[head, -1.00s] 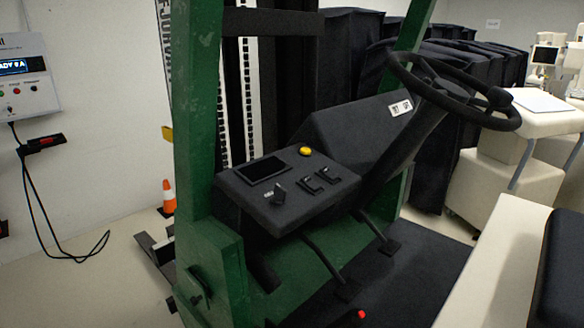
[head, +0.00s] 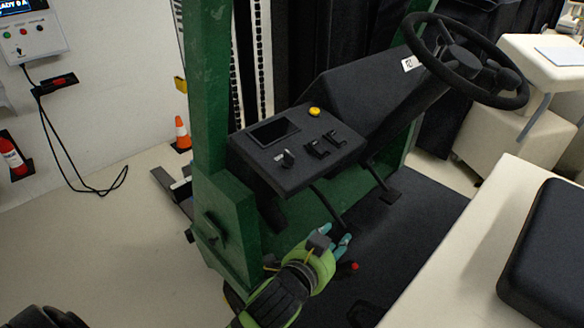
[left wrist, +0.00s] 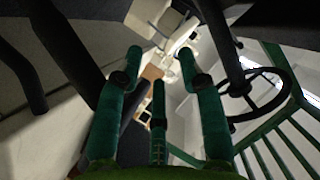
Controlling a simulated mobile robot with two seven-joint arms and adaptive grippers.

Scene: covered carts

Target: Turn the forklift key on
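The forklift key (head: 286,158) is a small dark key with a paler patch, standing up from the black control panel (head: 302,178) below the screen. I cannot tell its turn angle clearly. My left gripper (head: 338,238) has a green and black arm and teal fingers. It is in front of and below the panel, well apart from the key, close to the forklift's floor area. In the left wrist view the fingers (left wrist: 159,66) are spread with nothing between them. The key cannot be made out there. My right gripper is not in view.
The panel also carries a screen (head: 273,132), a yellow button (head: 314,112) and two black levers (head: 326,147). The steering wheel (head: 464,62) is at upper right. A green post (head: 205,90) stands left of the panel. A cream seat base (head: 450,260) is at right.

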